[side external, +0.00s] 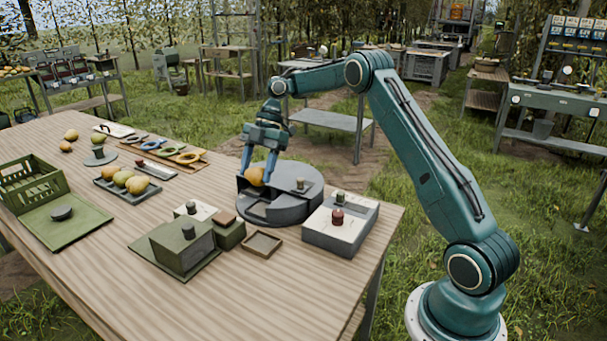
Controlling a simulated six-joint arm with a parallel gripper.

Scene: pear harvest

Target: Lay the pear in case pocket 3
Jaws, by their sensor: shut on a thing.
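My gripper (257,168) points down with its fingers closed around an orange-yellow pear (255,177). The pear is at the open notch on the left side of a round dark grey drum-like device (275,212). I cannot tell whether the pear touches the device. A dark shallow tray (139,199), which may be the case, lies to the left on the table. Pocket numbers are not readable.
A green crate (28,190) and a flat green board (65,225) with a dark knob lie at the left. Green boxes (182,245), a small brown tray (262,243) and a grey box with a red knob (338,230) stand in front.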

